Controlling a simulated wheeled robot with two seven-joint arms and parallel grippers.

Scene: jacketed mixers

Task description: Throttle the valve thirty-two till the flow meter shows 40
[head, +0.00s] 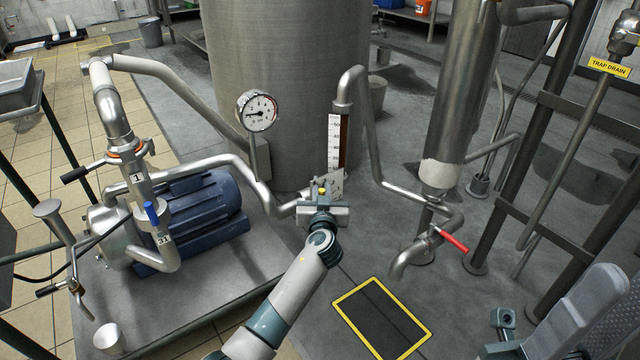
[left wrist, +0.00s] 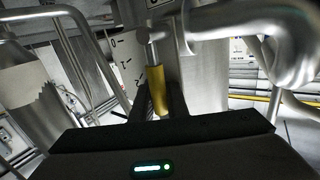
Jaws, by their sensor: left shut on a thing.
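My left gripper (head: 322,192) is shut on the yellow lever (left wrist: 158,90) of a valve in the pipe at the middle. In the head view only a small yellow bit shows above the jaws, and the gripper hides most of the valve. A tag beside it is partly covered, and I cannot read its number. The flow meter (head: 334,140), an upright tube with a white scale, stands just behind the gripper. Its reading is too small to tell. Parts of my right arm show at the lower right; I cannot make out its jaws.
A round dial gauge (head: 257,111) stands left of the flow meter. A blue-handled valve (head: 152,214) tagged 31 and a blue motor (head: 195,215) are at the left. A red-handled valve (head: 452,240) is at the right, near a yellow-edged floor grate (head: 381,318). A large steel tank (head: 285,60) stands behind.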

